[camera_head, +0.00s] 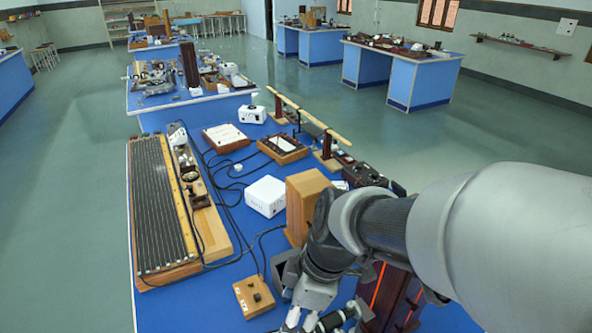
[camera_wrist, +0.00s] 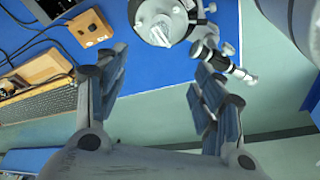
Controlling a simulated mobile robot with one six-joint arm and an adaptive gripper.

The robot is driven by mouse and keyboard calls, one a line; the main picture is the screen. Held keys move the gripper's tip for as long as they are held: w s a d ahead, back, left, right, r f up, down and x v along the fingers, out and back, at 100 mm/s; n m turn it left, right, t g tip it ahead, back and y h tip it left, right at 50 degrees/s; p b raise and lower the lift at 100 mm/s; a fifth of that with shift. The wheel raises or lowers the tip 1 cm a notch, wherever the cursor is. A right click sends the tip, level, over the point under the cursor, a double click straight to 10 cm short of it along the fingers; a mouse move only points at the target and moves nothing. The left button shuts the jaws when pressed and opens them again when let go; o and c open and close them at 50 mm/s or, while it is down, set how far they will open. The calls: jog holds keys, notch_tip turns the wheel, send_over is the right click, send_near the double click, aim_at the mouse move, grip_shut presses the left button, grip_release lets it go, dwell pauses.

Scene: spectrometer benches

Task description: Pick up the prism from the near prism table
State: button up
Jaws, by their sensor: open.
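In the wrist view, a round pale prism table (camera_wrist: 148,14) is at the top, partly cut off by the frame edge. A small clear, shiny piece that looks like the prism (camera_wrist: 161,33) is on it, near its lower edge. A silver and black telescope tube (camera_wrist: 226,66) of the spectrometer points down and right from beside the table. My gripper (camera_wrist: 158,62) is open, its two fingers apart with nothing between them. The prism table lies above the gap between the fingertips, beyond them in the picture. In the head view my arm hides most of the spectrometer.
A small wooden box with a black knob (camera_head: 254,297) and a long wired board (camera_head: 165,205) lie left on the blue bench. A wooden block (camera_head: 303,200) and a white box (camera_head: 266,196) stand behind my wrist. Black cables cross the bench. Other blue benches stand farther back.

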jog(key=b+x, duration=0.3)
jog(key=x, duration=0.9)
jog(key=shift+f+b, duration=0.15)
jog(key=shift+b, duration=0.2)
jog(key=x, duration=0.1)
jog(key=b+x, duration=0.1)
jog(key=x, duration=0.1)
jog(key=b+x, duration=0.1)
jog(key=x, duration=0.1)
jog(key=shift+d+f, duration=0.25)
jog(key=shift+r, duration=0.1)
jog(key=shift+c, duration=0.3)
jog(key=c, duration=1.1)
jog(key=shift+c, duration=0.3)
